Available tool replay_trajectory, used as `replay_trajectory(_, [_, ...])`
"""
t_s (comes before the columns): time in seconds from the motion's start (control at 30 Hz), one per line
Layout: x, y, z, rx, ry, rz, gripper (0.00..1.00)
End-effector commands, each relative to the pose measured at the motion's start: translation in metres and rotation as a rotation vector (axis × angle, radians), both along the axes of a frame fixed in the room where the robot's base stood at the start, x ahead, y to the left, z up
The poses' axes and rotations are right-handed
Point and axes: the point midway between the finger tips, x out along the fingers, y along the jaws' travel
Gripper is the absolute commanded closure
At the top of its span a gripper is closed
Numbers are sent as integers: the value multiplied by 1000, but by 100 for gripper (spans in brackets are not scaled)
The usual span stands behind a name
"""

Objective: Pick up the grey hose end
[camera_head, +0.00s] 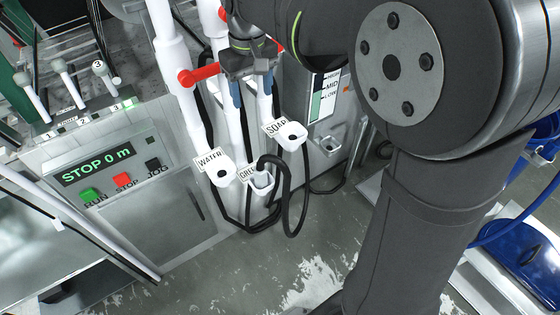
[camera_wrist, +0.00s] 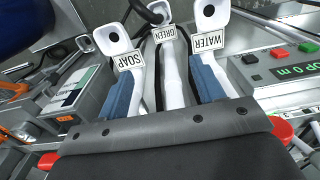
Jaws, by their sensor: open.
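A dark grey hose (camera_head: 303,190) arches up and over in the head view. Its end goes down into the white cup labelled GREEN (camera_head: 262,181), so the tip is hidden. In the wrist view the hose (camera_wrist: 143,10) shows at the top edge, meeting the same cup (camera_wrist: 159,12). My gripper (camera_head: 251,93) is above the cups, with its two blue fingers apart. In the wrist view my gripper's fingers (camera_wrist: 164,85) are on either side of the white pipe of the GREEN cup. I see nothing held, and the hose is beyond the fingertips.
The WATER cup (camera_head: 222,172) and the SOAP cup (camera_head: 291,136) flank the GREEN cup closely. A red valve handle (camera_head: 199,75) juts out near my gripper. A control panel (camera_head: 110,165) reading STOP 0 m stands left. The floor (camera_head: 325,260) below is open.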

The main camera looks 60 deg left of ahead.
Motion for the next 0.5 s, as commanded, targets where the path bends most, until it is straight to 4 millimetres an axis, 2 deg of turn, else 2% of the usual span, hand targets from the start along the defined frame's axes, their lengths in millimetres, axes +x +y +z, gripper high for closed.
replay_trajectory(0.03, [0,0,-24,-12,2,0,38])
replay_trajectory(0.1, [1,1,-59,-15,3,0,38])
replay_trajectory(0.2, [1,-1,-101,-12,2,0,38])
replay_trajectory(0.3, [1,-3,-127,-8,1,0,38])
replay_trajectory(0.5, [1,-5,-160,-8,1,0,38])
